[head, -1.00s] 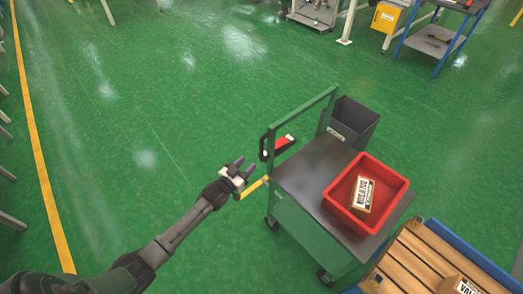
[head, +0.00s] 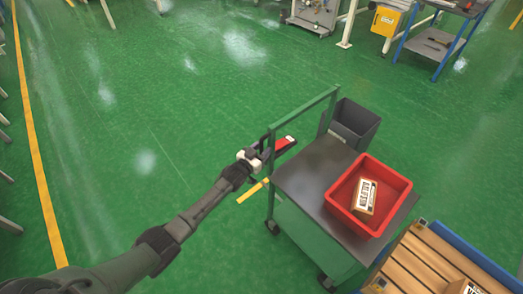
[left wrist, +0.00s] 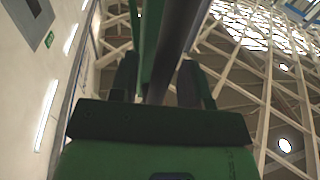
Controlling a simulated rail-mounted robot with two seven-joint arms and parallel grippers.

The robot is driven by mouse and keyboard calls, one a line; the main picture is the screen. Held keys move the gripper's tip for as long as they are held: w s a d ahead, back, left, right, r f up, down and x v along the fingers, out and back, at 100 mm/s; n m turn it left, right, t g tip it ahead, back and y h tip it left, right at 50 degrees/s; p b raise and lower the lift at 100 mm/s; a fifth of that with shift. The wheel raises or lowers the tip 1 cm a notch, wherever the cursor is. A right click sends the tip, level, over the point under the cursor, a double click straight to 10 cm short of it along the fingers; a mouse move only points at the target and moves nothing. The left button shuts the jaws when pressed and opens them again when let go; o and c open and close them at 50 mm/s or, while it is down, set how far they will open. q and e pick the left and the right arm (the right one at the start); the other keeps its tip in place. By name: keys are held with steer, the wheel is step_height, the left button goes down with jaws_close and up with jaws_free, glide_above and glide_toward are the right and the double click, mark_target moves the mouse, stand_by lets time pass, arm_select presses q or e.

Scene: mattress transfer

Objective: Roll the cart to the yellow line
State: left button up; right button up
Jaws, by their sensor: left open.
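The green cart (head: 320,235) with a dark top stands right of centre. Its green handle frame (head: 305,110) rises on its left side. A red and black part (head: 283,145) sits on that frame. My left gripper (head: 264,145) is open at the handle's left side, beside the red and black part. In the left wrist view my open fingers (left wrist: 157,85) have a green bar (left wrist: 148,35) and a dark bar between or just beyond them; contact cannot be told. The yellow line (head: 38,165) runs along the floor at the far left. My right gripper is out of view.
A red bin (head: 385,222) with a box (head: 365,195) rests on the cart. A dark grey bin (head: 352,122) hangs at its back. A wooden-slatted pallet or conveyor (head: 425,260) stands at lower right.

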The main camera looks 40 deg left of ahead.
arm_select(q)
jaws_close()
stand_by(0.3)
steer(key=shift+a, duration=0.1)
